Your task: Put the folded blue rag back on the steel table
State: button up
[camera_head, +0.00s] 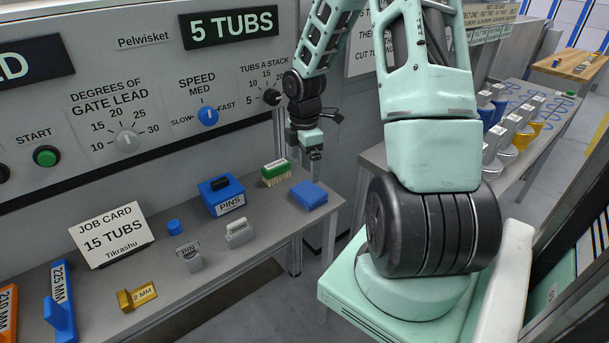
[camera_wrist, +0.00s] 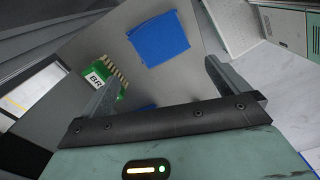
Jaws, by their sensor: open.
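The folded blue rag (camera_head: 309,194) lies flat on the steel table (camera_head: 262,258) near its right end, just right of a green brush. It also shows in the wrist view (camera_wrist: 158,40), ahead of my fingers and apart from them. My gripper (camera_head: 314,154) is above and behind the rag in the head view, pointing down. In the wrist view my gripper (camera_wrist: 160,76) has its two fingers spread wide with nothing between them.
The green brush (camera_head: 276,171) stands close left of the rag. A blue PINS box (camera_head: 218,195), grey blocks (camera_head: 240,233) and a job card (camera_head: 111,235) are further left. The control panel (camera_head: 150,90) rises behind.

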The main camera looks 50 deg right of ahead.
jog(key=a+r+m, duration=0.1)
jog(key=a+r, duration=0.3)
jog(key=a, duration=0.8)
jog(key=a+r+m, duration=0.1)
jog(key=a+r, duration=0.3)
jog(key=a, duration=0.7)
jog(key=s+a+r+m, duration=0.1)
jog(key=s+a+r, duration=0.1)
jog(key=s+a, duration=0.6)
jog(key=s+a+r+m, duration=0.2)
jog(key=s+a, duration=0.6)
jog(key=s, duration=0.1)
jog(key=shift+s+a, duration=0.25)
jog(key=shift+a, duration=0.05)
